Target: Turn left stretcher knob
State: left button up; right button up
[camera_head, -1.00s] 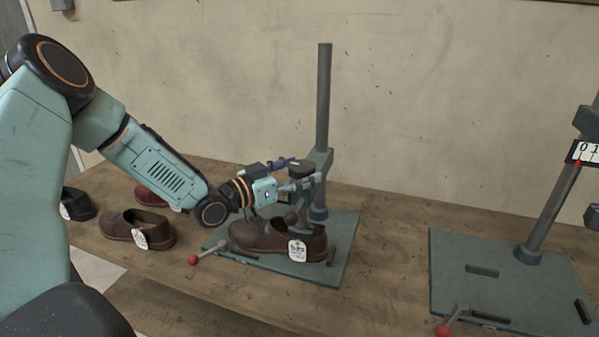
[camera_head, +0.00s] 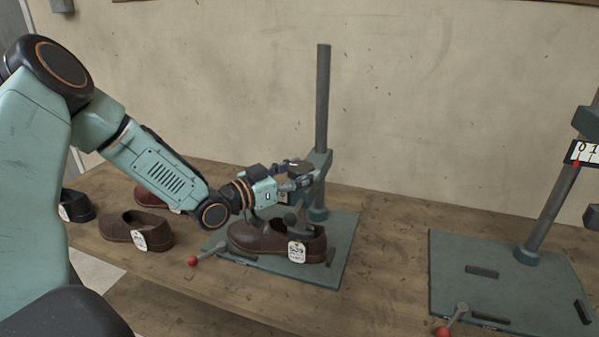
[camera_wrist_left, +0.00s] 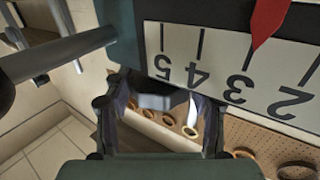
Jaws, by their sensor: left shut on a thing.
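The left stretcher has a dark upright post (camera_head: 323,100) on a green base plate (camera_head: 345,250). A brown shoe (camera_head: 262,238) with a white tag sits on it, below my gripper. My left gripper (camera_head: 304,174) is at the stretcher's head, beside the post, shut on the knob, which the fingers mostly hide. In the left wrist view a white scale (camera_wrist_left: 215,50) reads 5 to 2, upside down. Its red pointer (camera_wrist_left: 264,25) stands close to the 3 mark. My right gripper is in neither view.
A second stretcher with a green base plate (camera_head: 480,280) stands at the right. A red-tipped lever (camera_head: 205,253) sticks out at the left base's front. Other shoes (camera_head: 137,230) stand on the wooden table at the left. Bare table lies between the two bases.

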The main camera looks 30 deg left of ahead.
pick_arm(q)
jog(key=shift+y, duration=0.3)
